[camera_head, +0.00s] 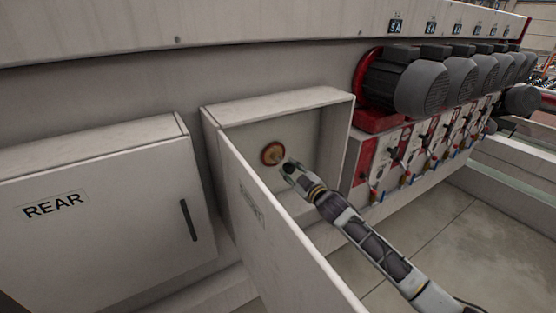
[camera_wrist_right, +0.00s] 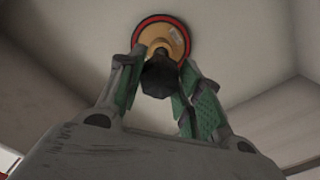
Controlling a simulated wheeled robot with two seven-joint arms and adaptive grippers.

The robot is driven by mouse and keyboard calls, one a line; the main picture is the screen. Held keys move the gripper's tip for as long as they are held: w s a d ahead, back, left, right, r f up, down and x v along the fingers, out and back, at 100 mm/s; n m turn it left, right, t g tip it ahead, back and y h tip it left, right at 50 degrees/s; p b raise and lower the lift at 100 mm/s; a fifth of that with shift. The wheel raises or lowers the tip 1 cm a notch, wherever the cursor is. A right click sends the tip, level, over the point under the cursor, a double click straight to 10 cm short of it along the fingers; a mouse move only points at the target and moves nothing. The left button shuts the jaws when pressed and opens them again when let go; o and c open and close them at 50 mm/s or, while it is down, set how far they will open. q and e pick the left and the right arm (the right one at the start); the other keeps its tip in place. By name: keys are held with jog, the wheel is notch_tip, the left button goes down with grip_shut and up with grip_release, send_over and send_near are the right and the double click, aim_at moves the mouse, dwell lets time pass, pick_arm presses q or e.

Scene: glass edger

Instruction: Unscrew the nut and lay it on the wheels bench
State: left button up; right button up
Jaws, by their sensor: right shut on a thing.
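The nut (camera_wrist_right: 158,78) is a dark, faceted piece in the right wrist view, in front of a tan and red round wheel (camera_wrist_right: 168,32) on the back wall of an open box. My right gripper (camera_wrist_right: 160,82) has its green-padded fingers on both sides of the nut and is shut on it. In the head view my right gripper (camera_head: 286,166) reaches into the box just right of the wheel (camera_head: 272,153); the nut is too small to make out there. My left gripper is out of view. No wheels bench can be made out.
The box (camera_head: 280,108) has its door (camera_head: 262,215) swung open toward me, left of my right arm. A closed cabinet marked REAR (camera_head: 100,205) stands at left. Several grey motors (camera_head: 415,85) and valves line the machine at right. Floor (camera_head: 440,230) is clear at right.

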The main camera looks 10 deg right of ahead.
jog(key=v, duration=0.8)
jog(key=shift+v, duration=0.75)
jog(key=shift+r, duration=0.15)
dwell(0.8)
